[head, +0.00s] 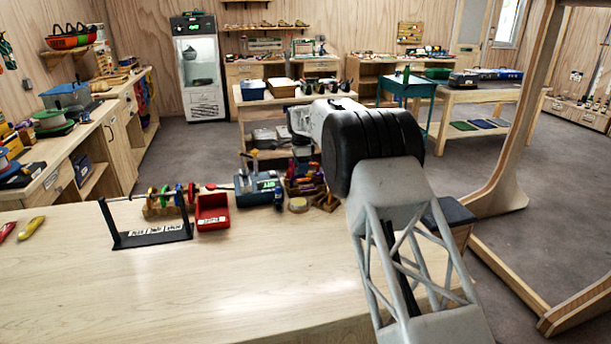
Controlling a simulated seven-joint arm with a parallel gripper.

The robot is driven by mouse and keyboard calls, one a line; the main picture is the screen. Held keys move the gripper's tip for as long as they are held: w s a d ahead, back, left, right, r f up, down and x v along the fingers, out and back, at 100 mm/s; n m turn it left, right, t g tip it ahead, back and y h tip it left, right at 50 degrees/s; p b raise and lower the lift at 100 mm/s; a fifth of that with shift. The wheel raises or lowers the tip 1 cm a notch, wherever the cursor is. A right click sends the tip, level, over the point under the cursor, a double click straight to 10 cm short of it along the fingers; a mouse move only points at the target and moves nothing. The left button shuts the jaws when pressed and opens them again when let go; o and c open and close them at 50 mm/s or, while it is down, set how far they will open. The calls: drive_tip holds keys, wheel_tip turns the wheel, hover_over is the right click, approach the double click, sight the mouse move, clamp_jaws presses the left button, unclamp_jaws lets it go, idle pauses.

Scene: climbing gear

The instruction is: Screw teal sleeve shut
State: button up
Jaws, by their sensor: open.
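A black stand (152,236) with pale labels on its base holds a thin horizontal rod at the left of the bench. Several small coloured pieces, among them a green one (165,194), show around the rod's right half; they look like carabiners. I cannot tell which one carries the teal sleeve, or whether any sleeve is screwed shut. My gripper (301,162) points down at the far end of my arm, small and dark, above the back of the bench. It is open, well to the right of the stand, with no held object visible.
A red bin (212,212) stands just right of the stand. A blue box (258,189), a wooden rack (306,187) and a tape roll (298,205) are further right. A yellow tool (31,228) lies far left. The bench front (200,290) is clear.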

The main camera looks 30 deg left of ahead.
drive_tip(key=shift+w+a, duration=0.2)
drive_tip(key=shift+a, duration=0.05)
drive_tip(key=shift+r, duration=1.4)
drive_tip(key=shift+d, duration=0.1)
idle(0.5)
drive_tip(key=shift+s+d, duration=0.45)
drive_tip(key=shift+s, duration=0.05)
drive_tip(key=shift+f, duration=0.15)
drive_tip(key=shift+f, duration=1.25)
drive_tip(key=shift+w+a, duration=0.4)
drive_tip(key=shift+a, duration=0.1)
idle(0.3)
